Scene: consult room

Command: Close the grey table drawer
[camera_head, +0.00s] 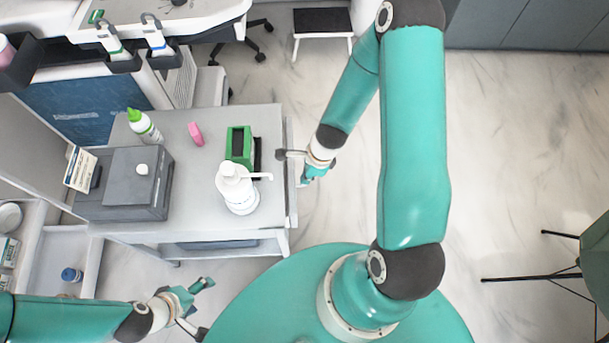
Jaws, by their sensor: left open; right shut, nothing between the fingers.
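The grey table (200,165) stands left of centre, with its legs and a lower shelf (222,245) visible at the near side. A narrow pale strip (291,180) runs along its right edge and looks like the drawer front. It sits slightly out from the tabletop, but from above I cannot tell how far the drawer is open. My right gripper (305,182) is shut and empty, just right of this strip; I cannot tell whether it touches. My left gripper (206,308) is open and empty, low in the picture, in front of the table's near side and apart from it.
On the tabletop are a white pump bottle (238,190), a green box (240,146), a pink item (195,134), a green-capped bottle (144,126) and a dark grey box (125,185). A white tray (50,285) lies at left.

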